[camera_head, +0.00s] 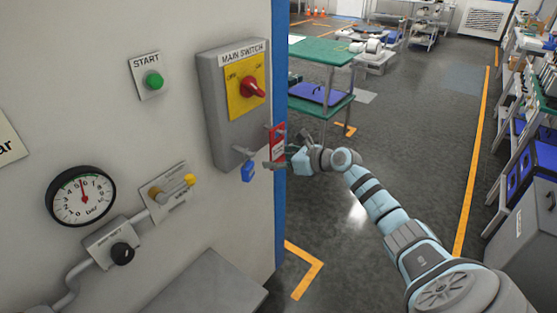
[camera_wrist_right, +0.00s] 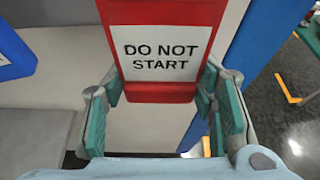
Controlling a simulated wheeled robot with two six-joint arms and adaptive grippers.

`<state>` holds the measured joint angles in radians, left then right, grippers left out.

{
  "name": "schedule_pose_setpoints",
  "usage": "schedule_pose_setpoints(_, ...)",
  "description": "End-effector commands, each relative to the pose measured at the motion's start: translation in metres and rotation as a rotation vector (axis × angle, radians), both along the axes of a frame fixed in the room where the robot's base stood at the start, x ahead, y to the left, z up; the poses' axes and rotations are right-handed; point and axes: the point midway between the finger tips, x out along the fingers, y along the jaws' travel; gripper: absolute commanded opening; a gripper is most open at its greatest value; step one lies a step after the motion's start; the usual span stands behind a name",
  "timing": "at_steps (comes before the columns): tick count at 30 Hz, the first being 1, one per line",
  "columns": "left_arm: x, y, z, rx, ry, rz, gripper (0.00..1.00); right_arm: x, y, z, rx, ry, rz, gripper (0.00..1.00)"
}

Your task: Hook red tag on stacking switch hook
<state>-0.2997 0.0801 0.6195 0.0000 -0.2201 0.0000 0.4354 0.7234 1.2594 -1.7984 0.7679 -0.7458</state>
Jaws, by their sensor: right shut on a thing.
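The red tag (camera_head: 278,143) is upright at the lower right of the main switch box (camera_head: 228,118). In the right wrist view the red tag (camera_wrist_right: 160,92) fills the upper middle, with a white "DO NOT START" label. My right gripper (camera_head: 275,163) is shut on the tag's lower part, its teal finger pads on both sides in the wrist view (camera_wrist_right: 160,98). A grey hook (camera_head: 243,151) sticks out below the switch box, with a blue piece (camera_head: 248,171) hanging under it. The tag is right of this hook; I cannot tell whether they touch. My left gripper is not in view.
The panel carries a green start button (camera_head: 153,81), a red switch knob (camera_head: 252,88), a pressure gauge (camera_head: 81,197) and a yellow-tipped valve (camera_head: 189,180). A blue post (camera_head: 280,215) edges the panel. A green table (camera_head: 322,50) stands behind; the aisle floor is clear.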

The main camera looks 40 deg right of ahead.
Motion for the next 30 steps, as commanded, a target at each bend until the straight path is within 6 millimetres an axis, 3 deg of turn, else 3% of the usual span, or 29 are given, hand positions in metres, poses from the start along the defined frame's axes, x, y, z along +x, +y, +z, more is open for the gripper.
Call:
schedule_pose_setpoints(9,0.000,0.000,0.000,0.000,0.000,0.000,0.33,0.000,0.000,0.000,0.000,0.000,0.000,0.29)
schedule_pose_setpoints(10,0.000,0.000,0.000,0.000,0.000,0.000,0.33,0.000,0.000,0.000,0.000,0.000,0.000,0.53)
schedule_pose_setpoints(14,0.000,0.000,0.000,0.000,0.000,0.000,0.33,0.000,0.000,0.000,0.000,0.000,0.000,0.74)
schedule_pose_setpoints(25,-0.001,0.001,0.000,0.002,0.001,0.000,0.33,-0.004,-0.002,0.002,-0.004,0.000,-0.001,0.75)
schedule_pose_setpoints(30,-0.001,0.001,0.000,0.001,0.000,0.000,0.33,-0.034,-0.012,0.013,-0.010,0.002,-0.001,0.75)
